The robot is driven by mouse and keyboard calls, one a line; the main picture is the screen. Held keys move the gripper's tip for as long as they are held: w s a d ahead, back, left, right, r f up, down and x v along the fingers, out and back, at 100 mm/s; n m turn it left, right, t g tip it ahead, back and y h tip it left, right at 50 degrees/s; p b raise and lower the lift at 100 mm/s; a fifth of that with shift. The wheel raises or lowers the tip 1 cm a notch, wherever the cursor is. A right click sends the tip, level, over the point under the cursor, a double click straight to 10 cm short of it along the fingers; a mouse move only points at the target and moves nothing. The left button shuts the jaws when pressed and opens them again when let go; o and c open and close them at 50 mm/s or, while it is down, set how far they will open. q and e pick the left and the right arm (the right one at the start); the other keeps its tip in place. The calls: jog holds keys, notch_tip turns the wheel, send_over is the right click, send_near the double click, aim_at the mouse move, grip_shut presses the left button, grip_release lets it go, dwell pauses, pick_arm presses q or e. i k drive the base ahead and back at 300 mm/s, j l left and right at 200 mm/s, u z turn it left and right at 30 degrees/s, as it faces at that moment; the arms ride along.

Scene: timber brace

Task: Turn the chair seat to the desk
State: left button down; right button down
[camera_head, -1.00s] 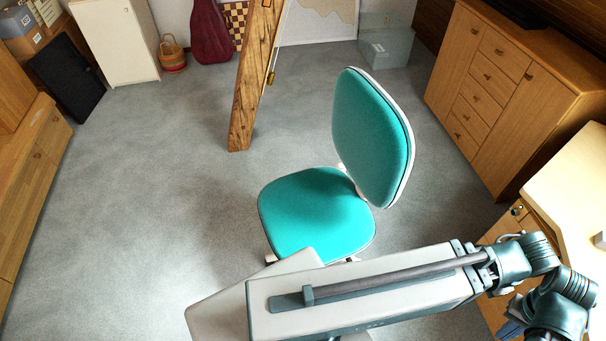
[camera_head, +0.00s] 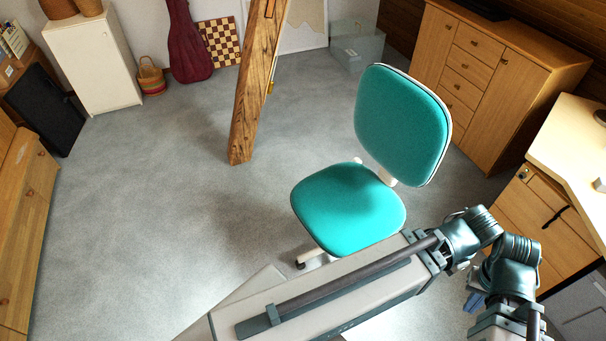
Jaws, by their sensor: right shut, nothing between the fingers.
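The chair has a teal seat (camera_head: 348,208) and a teal backrest (camera_head: 403,125) with a white rear shell, and stands mid-floor. The backrest is at the seat's far right side, so the seat faces the lower left, away from the desk (camera_head: 575,145). The desk has a pale top and wooden drawers at the right edge. My right gripper (camera_head: 474,301) shows only in small part beside my folded right arm, low right, between the chair and the desk. It is shut, empty and apart from the chair. My left gripper is out of view. My own body hides part of the chair's base.
A slanted timber post (camera_head: 254,90) stands behind and left of the chair. A wooden cabinet (camera_head: 490,85) stands at the back right, with a clear box (camera_head: 357,50) left of it. Grey carpet (camera_head: 150,200) is open to the left.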

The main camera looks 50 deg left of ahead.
aim_at(346, 207)
jog(key=k+j, duration=0.1)
jog(key=j, duration=0.4)
jog(key=k+j+u, duration=0.1)
jog(key=j, duration=0.4)
jog(key=k+j, duration=0.1)
jog(key=j, duration=0.4)
jog(key=i+j, duration=0.2)
jog(key=j, duration=0.2)
jog(key=i+j+u, duration=0.1)
jog(key=j, duration=0.3)
jog(key=i+j+u, duration=0.1)
jog(key=i+j, duration=0.4)
jog(key=k, duration=0.7)
jog(key=k+j+u, duration=0.1)
jog(key=k+u, duration=0.15)
jog(key=k, duration=0.2)
jog(key=u, duration=1.2)
jog(key=l, duration=0.9)
jog(key=k+l, duration=0.1)
jog(key=l, duration=0.75)
